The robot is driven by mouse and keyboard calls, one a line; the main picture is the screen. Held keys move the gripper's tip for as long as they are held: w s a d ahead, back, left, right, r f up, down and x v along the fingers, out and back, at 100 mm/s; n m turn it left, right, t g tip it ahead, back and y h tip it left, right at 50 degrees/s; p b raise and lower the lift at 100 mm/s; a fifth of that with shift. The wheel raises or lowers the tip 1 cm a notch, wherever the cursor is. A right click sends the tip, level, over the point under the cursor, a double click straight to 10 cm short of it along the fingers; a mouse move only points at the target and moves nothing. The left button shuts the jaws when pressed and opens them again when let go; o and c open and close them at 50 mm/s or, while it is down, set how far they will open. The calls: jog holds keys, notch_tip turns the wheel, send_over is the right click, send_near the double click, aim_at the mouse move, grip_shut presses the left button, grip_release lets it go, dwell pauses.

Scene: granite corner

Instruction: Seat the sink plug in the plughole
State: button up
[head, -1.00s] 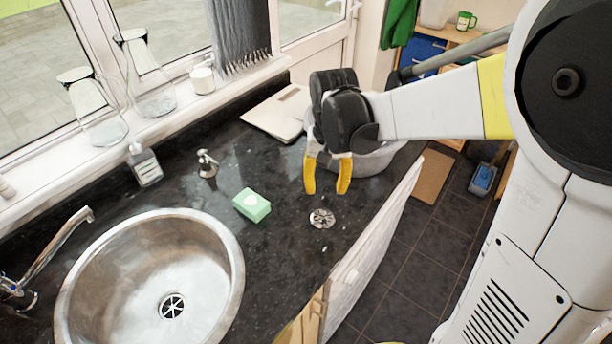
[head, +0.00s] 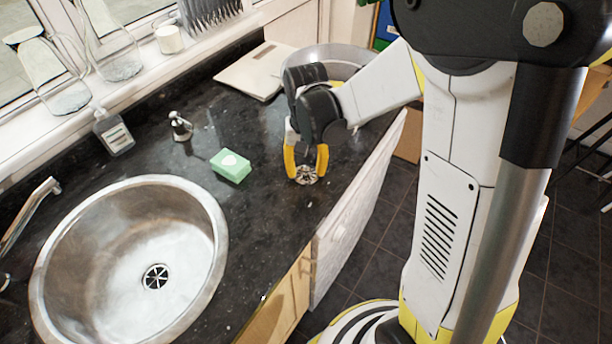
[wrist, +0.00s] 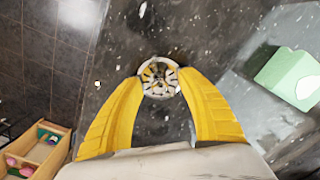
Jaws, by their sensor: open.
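The sink plug (head: 307,174) is a small round metal disc lying on the dark granite worktop, right of the sink. In the wrist view the plug (wrist: 159,78) lies just beyond and between the fingertips. My gripper (head: 306,172) is open, its yellow fingers pointing down on either side of the plug; in the wrist view the gripper (wrist: 160,84) holds nothing. I cannot tell whether the fingers touch the plug. The plughole (head: 155,277) is a dark slotted circle in the floor of the round steel sink (head: 95,215), uncovered.
A green and white sponge (head: 230,166) lies between the plug and the sink. A soap dispenser (head: 181,127), a bottle (head: 113,132), a flat pale board (head: 256,70) and a steel bowl (head: 335,60) stand farther back. The tap (head: 35,205) is at the sink's left.

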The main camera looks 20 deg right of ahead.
aim_at(309, 168)
grip_shut()
jog(key=shift+r, duration=0.1)
jog(key=shift+r+p, duration=0.3)
jog(key=shift+r, duration=0.15)
jog(key=r, duration=0.1)
jog(key=r+p, duration=0.2)
jog(key=r, duration=0.1)
jog(key=shift+s+d, duration=0.2)
jog(key=shift+d, duration=0.1)
jog(key=s+d+r+p, duration=0.3)
jog(key=s+d+r, duration=0.3)
jog(key=d, duration=0.2)
jog(key=shift+s+d, duration=0.3)
jog(key=shift+d, duration=0.05)
